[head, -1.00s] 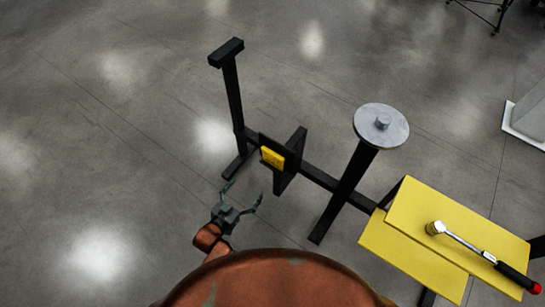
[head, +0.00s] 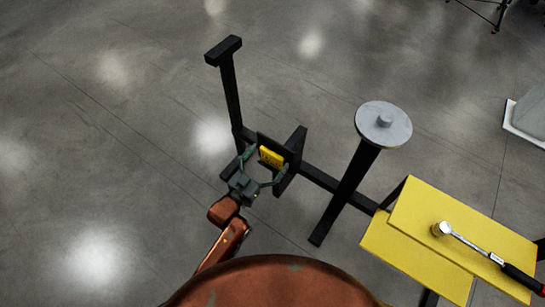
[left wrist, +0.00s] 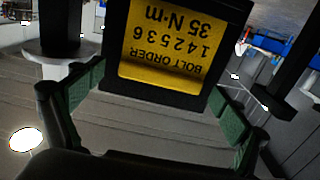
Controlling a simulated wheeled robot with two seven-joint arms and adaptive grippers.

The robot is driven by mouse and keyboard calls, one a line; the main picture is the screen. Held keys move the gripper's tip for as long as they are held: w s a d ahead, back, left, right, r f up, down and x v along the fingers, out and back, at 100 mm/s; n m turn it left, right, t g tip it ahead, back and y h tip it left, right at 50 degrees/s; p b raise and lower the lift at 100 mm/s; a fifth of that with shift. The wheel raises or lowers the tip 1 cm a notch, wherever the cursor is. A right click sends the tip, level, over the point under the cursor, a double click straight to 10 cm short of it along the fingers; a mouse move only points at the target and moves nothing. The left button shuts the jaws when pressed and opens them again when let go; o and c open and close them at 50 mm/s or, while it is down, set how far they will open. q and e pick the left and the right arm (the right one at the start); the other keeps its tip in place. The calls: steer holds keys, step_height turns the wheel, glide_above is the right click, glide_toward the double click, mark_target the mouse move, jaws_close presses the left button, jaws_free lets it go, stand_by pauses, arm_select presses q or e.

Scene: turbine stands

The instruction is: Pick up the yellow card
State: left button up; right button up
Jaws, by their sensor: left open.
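The yellow card (head: 271,157) sits on a black plate (head: 291,167) low on the black stand. In the left wrist view the card (left wrist: 168,42) is upside down, with "BOLT ORDER 142536 35 N·m" printed on it, framed by a black holder (left wrist: 190,101). My left gripper (head: 263,167) is open just in front of the card. My right gripper is not in view.
A black post (head: 231,95) rises left of the card. A post with a round grey disc (head: 384,125) stands to the right. Yellow panels (head: 455,230) at lower right bear a torque wrench (head: 480,252). Open floor lies to the left.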

arm_select(q)
steer(key=shift+c, duration=0.4)
steer(key=c, duration=1)
steer(key=shift+r, duration=0.1)
steer(key=shift+c, duration=0.2)
